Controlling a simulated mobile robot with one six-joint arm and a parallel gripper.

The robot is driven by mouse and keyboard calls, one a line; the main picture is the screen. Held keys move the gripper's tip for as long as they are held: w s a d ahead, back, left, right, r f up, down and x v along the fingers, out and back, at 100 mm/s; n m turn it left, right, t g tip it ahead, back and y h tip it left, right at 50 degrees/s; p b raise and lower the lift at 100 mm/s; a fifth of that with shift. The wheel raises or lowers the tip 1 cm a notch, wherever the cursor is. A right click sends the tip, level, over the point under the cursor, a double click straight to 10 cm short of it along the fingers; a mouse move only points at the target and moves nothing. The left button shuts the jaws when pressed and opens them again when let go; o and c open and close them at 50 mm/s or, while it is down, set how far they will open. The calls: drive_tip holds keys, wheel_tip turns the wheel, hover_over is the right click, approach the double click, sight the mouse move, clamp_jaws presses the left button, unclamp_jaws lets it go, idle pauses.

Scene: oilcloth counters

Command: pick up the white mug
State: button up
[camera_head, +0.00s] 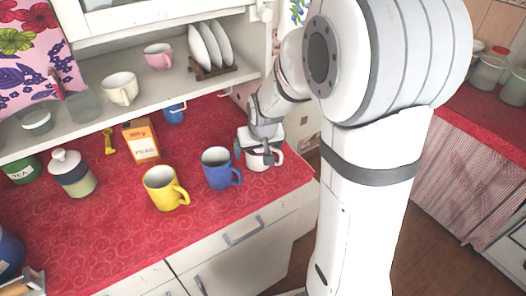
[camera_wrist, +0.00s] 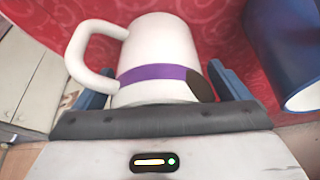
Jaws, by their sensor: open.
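The white mug (camera_head: 259,163) stands on the red oilcloth counter (camera_head: 225,210) near its right end, partly hidden by my gripper (camera_head: 262,147). In the wrist view the mug (camera_wrist: 161,48) has a purple band, a dark brown patch and a handle to the left. My gripper (camera_wrist: 158,88) is open there, its blue fingers on either side of the mug's near part. The left finger is close to the handle's lower end. I cannot tell whether either finger touches the mug.
A blue mug (camera_head: 217,169) stands just left of the white mug and shows at the right edge of the wrist view (camera_wrist: 288,50). A yellow mug (camera_head: 161,190) and an orange peas box (camera_head: 141,142) are farther left. A shelf (camera_head: 185,85) with cups overhangs the back.

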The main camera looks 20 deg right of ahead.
drive_tip(key=shift+c, duration=0.2)
drive_tip(key=c, duration=1.2)
drive_tip(key=shift+r, duration=0.15)
